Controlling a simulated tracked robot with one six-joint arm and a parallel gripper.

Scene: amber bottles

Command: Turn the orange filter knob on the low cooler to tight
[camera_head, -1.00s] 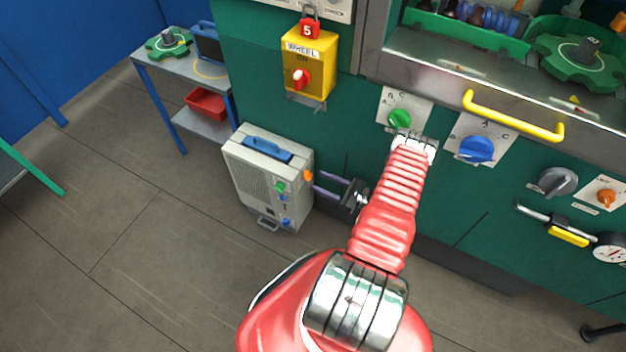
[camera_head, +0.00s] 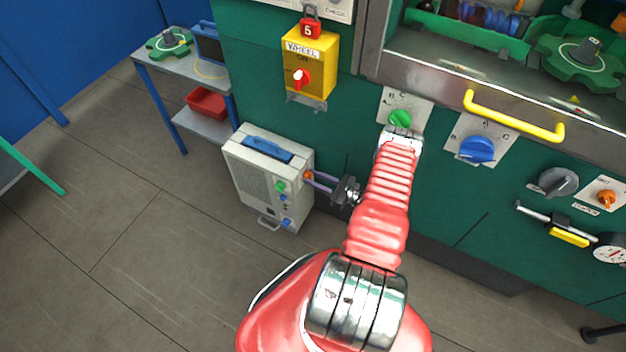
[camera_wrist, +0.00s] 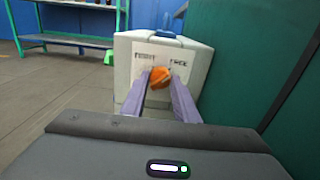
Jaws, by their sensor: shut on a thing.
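The low cooler (camera_head: 258,190) is a pale grey box with a blue handle on top, standing on the floor against the green machine. Its orange filter knob (camera_wrist: 160,76) is on the side facing my wrist camera, between two dark labels too blurred to read fully. The knob also shows at the cooler's right side in the head view (camera_head: 308,175). My gripper (camera_wrist: 161,82) has its two long purple fingers on either side of the knob and is shut on it. In the head view the fingers (camera_head: 320,181) reach left to the knob and partly cover it.
The green machine front (camera_head: 450,212) rises close beside my arm, with a blue knob (camera_head: 477,149) and a yellow handle (camera_head: 512,116). A yellow wheel switch box (camera_head: 310,66) hangs above the cooler. Open floor (camera_head: 120,240) lies to the left.

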